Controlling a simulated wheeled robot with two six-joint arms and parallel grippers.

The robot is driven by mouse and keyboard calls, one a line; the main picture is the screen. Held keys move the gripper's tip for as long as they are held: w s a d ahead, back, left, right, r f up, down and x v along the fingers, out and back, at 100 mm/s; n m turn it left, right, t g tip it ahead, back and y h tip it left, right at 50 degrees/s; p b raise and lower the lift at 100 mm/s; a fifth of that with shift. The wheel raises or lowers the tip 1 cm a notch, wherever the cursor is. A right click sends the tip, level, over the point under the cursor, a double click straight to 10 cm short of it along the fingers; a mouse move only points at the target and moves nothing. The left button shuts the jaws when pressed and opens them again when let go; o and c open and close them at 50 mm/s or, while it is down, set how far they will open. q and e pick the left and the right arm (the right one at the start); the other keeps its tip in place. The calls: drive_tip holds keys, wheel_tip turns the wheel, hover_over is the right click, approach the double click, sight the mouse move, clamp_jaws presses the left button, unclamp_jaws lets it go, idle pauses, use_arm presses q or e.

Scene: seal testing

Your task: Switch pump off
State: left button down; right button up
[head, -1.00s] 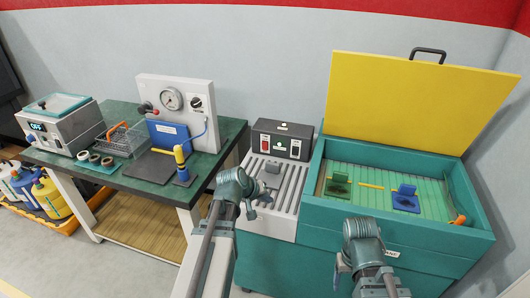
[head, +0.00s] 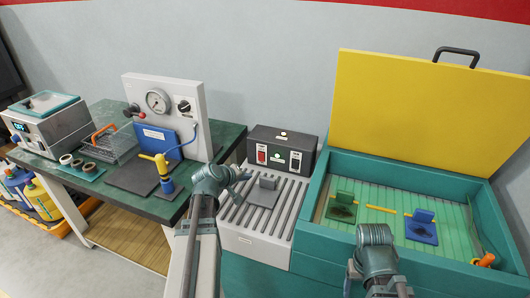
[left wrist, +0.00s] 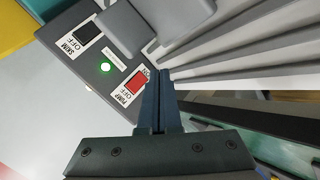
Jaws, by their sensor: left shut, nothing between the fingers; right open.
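The dark control box (head: 281,149) stands at the back of the grey slatted drain top. Its red pump switch (head: 261,155) is on the left side of its face. In the left wrist view the red switch (left wrist: 135,84) sits in a white plate lettered PUMP and OFF. My left gripper (head: 246,175) is shut and empty, in front of and below the box. In the left wrist view its fingertips (left wrist: 158,76) appear just beside the red switch; contact cannot be told. My right gripper (head: 350,270) is low over the teal tank's front; its fingers are barely visible.
The green bench (head: 110,185) is at left.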

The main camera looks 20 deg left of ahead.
use_arm(q)
drive_tip(key=shift+w, duration=0.1)
idle(0.3)
drive_tip(key=p, duration=0.1)
approach(261, 158)
drive_tip(key=shift+s+f+x, duration=0.15)
drive_tip(key=shift+x, duration=1.1)
drive_tip(key=shift+s+f+x, duration=0.15)
drive_tip(key=shift+f+x, duration=0.05)
drive_tip(key=shift+x, duration=1.05)
drive_tip(key=shift+w+d, duration=0.15)
drive_tip(key=shift+w, duration=0.25)
drive_tip(key=shift+w+r, duration=0.1)
drive_tip(key=shift+w, duration=0.2)
idle(0.5)
drive_tip(key=shift+s, duration=0.1)
drive_tip(key=shift+s, duration=0.65)
